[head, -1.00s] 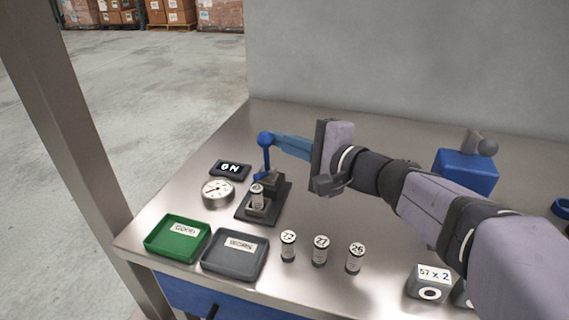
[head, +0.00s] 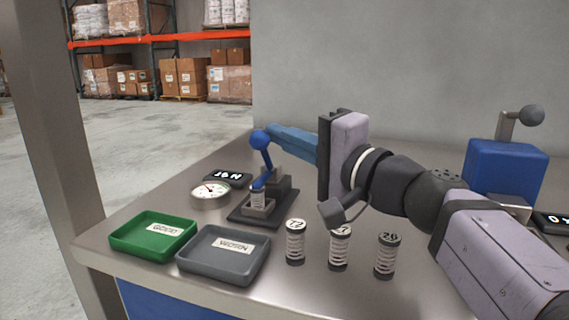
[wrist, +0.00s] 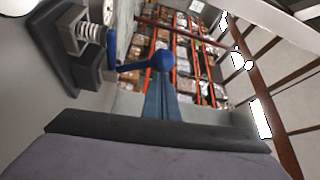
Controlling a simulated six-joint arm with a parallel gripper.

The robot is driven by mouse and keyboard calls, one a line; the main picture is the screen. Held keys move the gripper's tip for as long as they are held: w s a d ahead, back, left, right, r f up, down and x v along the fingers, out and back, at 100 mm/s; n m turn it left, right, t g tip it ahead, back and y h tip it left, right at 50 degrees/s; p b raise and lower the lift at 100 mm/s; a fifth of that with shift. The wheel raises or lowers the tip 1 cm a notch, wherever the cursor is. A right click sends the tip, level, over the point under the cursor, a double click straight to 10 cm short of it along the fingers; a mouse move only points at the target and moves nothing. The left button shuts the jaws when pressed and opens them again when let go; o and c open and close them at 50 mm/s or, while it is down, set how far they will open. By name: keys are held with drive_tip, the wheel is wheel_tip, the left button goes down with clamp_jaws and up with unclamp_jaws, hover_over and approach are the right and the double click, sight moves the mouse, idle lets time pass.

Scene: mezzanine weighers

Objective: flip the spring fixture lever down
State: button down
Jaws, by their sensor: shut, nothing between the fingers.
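The spring fixture (head: 270,205) is a dark base plate with grey blocks, left of centre on the steel bench.
A green tray (head: 118,246) and a grey tray (head: 188,263) lie at the front left. A dial gauge (head: 199,203) and a black display (head: 240,180) stand left of the fixture. Several labelled springs (head: 295,246) stand in front. A blue lever device (head: 478,168) stands at right.

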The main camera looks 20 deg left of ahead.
drive_tip(key=shift+s+f+n+b, duration=0.3)
drive_tip(key=shift+n+b, duration=0.1)
drive_tip(key=shift+b, duration=0.7)
drive_tip(key=shift+s+r+y+b, duration=0.1)
drive_tip(key=shift+r+y+b, duration=0.05)
drive_tip(key=shift+y+b, duration=0.25)
drive_tip(key=w+d, duration=0.1)
drive_tip(key=w, duration=0.3)
drive_tip(key=r+v, duration=0.1)
drive_tip(key=v, duration=0.8)
drive_tip(key=shift+s+d+p, duration=0.3)
drive_tip(key=shift+d, duration=0.05)
